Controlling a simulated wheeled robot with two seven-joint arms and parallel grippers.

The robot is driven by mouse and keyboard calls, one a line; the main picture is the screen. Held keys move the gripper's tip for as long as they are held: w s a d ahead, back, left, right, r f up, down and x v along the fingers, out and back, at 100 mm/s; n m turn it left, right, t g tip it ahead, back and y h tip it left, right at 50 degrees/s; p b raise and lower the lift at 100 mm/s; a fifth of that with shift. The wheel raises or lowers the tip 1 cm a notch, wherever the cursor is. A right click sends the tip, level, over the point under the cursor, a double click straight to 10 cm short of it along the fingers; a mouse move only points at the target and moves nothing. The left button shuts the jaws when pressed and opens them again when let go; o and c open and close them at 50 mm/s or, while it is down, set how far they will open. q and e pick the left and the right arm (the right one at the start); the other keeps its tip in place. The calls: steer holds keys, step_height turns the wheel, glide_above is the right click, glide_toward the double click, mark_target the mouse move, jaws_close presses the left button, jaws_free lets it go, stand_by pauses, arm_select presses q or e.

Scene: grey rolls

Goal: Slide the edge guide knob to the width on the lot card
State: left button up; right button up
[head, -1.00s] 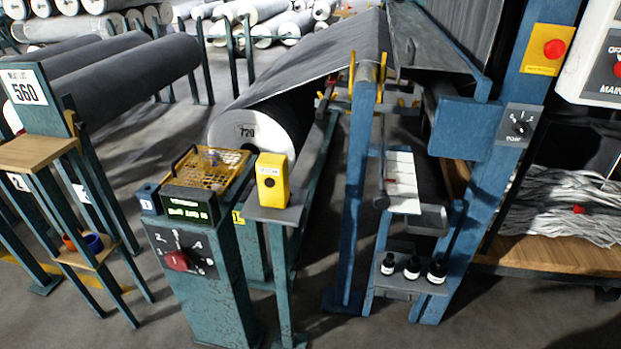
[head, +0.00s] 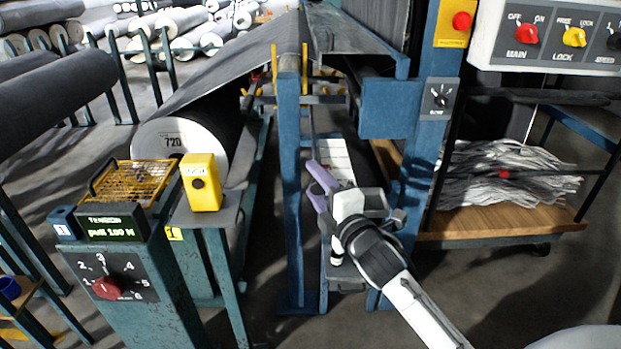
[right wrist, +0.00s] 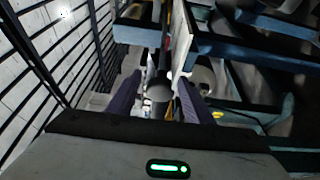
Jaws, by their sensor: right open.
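The white scale panel (head: 338,158) stands between the blue posts in the head view, partly covered by my right gripper (head: 310,179). The gripper's purple fingers are spread at the scale's left side. In the right wrist view a dark round knob (right wrist: 159,92), which looks like the edge guide knob, shows between the open fingers of my right gripper (right wrist: 159,80). I cannot tell whether they touch it. The knob is hidden in the head view. The lot card reading 560 is outside the present views. My left gripper is not in view.
Blue posts (head: 289,200) flank the scale closely. A console with a red dial (head: 107,288) and a yellow box (head: 201,182) stand to the left. The roll marked 720 (head: 175,143) lies behind them. A switch panel (head: 548,38) hangs at upper right.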

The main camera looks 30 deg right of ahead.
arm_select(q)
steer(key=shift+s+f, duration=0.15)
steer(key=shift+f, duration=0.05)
arm_select(e)
steer(key=shift+w+d, duration=0.2)
steer(key=shift+w, duration=1.2)
